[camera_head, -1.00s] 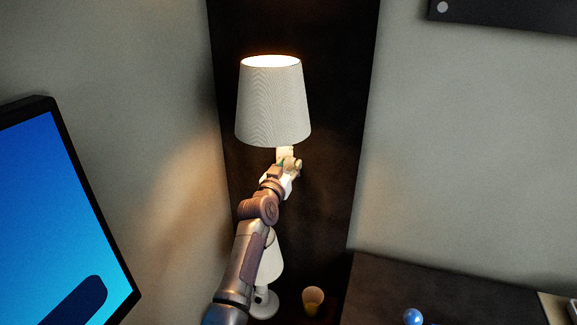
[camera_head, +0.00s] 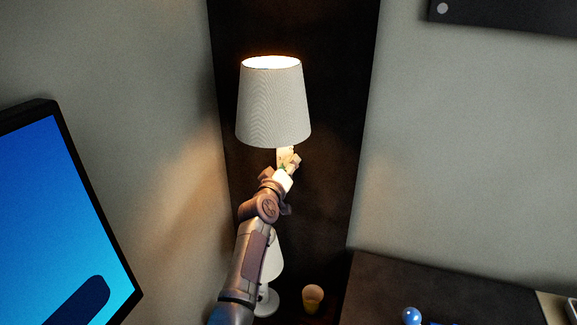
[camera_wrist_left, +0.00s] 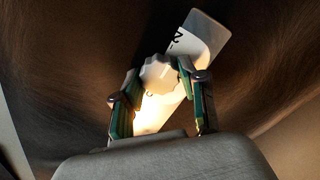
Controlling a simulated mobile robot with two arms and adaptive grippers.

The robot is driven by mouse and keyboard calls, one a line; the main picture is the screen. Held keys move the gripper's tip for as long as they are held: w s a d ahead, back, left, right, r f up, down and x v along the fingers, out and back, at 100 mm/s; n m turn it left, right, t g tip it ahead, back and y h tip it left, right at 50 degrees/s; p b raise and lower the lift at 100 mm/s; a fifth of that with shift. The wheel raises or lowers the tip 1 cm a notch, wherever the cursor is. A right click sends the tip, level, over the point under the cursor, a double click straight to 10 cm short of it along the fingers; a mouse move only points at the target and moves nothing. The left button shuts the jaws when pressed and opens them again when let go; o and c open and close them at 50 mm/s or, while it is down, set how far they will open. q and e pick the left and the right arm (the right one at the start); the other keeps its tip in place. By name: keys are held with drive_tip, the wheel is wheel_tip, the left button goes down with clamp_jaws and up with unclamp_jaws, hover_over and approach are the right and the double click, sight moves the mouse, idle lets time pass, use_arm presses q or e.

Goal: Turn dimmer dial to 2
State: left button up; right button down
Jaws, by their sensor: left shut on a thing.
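The dimmer dial (camera_wrist_left: 160,74) is a pale, ridged round knob on a light plate (camera_wrist_left: 208,35), seen in the left wrist view. A dark 2 with a short mark beside it shows on the plate, just above and right of the dial. Another mark below the dial is too small to read. My left gripper (camera_wrist_left: 158,72) is shut on the dial, one finger on each side. I cannot tell which number the dial points to. In the head view my left gripper (camera_head: 288,162) is just below a lit lampshade (camera_head: 272,102), hiding the dial. My right gripper is not in view.
A blue screen (camera_head: 60,215) is at left. A dark surface (camera_head: 440,285) with a blue ball (camera_head: 412,315) is at lower right.

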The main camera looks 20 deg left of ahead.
use_arm(q)
drive_tip(key=shift+f, duration=0.1)
idle(0.4)
drive_tip(key=o, duration=1.1)
drive_tip(key=shift+c, duration=0.2)
drive_tip(key=shift+o, duration=0.4)
drive_tip(key=s, duration=0.7)
drive_tip(key=shift+s+a, duration=0.15)
drive_tip(key=shift+s, duration=0.15)
